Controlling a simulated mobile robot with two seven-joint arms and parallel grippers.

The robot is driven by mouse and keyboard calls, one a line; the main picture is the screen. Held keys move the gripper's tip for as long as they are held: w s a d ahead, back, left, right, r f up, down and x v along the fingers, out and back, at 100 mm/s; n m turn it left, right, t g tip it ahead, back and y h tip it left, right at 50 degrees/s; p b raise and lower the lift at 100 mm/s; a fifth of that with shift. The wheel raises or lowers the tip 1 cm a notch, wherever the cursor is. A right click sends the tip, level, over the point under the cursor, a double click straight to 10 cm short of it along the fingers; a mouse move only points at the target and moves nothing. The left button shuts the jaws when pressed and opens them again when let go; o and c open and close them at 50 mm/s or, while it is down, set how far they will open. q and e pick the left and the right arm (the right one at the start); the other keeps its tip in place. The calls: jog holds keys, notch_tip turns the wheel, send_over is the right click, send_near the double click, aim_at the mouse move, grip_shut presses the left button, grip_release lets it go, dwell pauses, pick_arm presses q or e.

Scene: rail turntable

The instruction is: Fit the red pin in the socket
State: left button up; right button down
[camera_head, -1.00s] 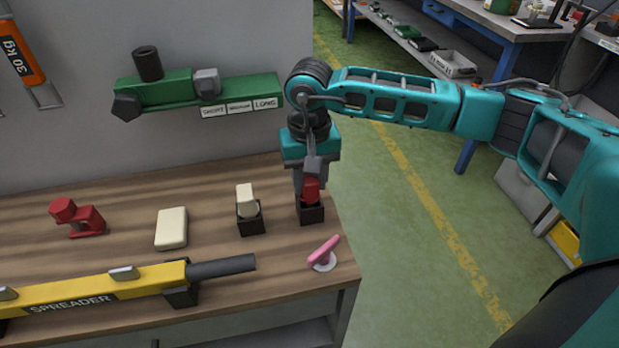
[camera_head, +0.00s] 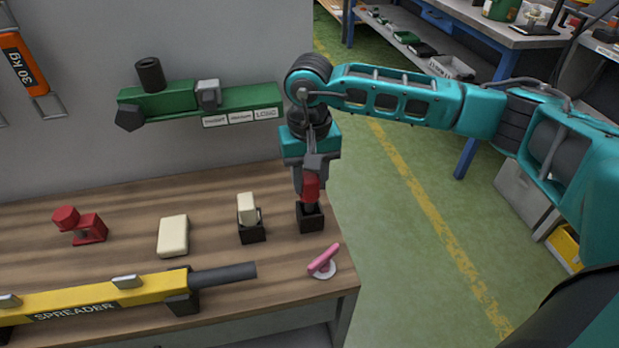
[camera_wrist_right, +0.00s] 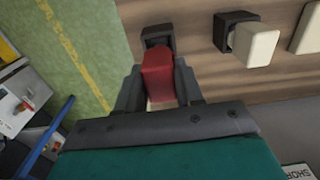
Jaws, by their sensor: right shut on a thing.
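The red pin (camera_head: 311,187) has a red block-shaped grip. My right gripper (camera_head: 310,178) points down and is shut on it. The black square socket (camera_head: 311,218) stands on the bench near its right edge, directly below the pin. A short dark stretch shows between the red part and the socket's mouth; whether the pin's lower end is inside, I cannot tell. In the right wrist view the red pin (camera_wrist_right: 158,75) sits between the fingers, with the socket (camera_wrist_right: 157,36) just beyond it and partly covered. My left gripper is not in view.
A second black socket (camera_head: 251,233) holding a cream block (camera_head: 246,208) stands close to the left. A pink-handled piece (camera_head: 323,260) lies in front. A cream block, red clamp-like piece (camera_head: 80,225) and yellow spreader (camera_head: 90,300) are further left. A green wall fixture (camera_head: 245,101) hangs behind.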

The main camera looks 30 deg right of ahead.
jog(key=shift+r+p, duration=0.8)
jog(key=shift+r, duration=1.05)
jog(key=shift+r+p, duration=1.25)
jog(key=shift+r, duration=1.3)
jog(key=shift+f, duration=0.1)
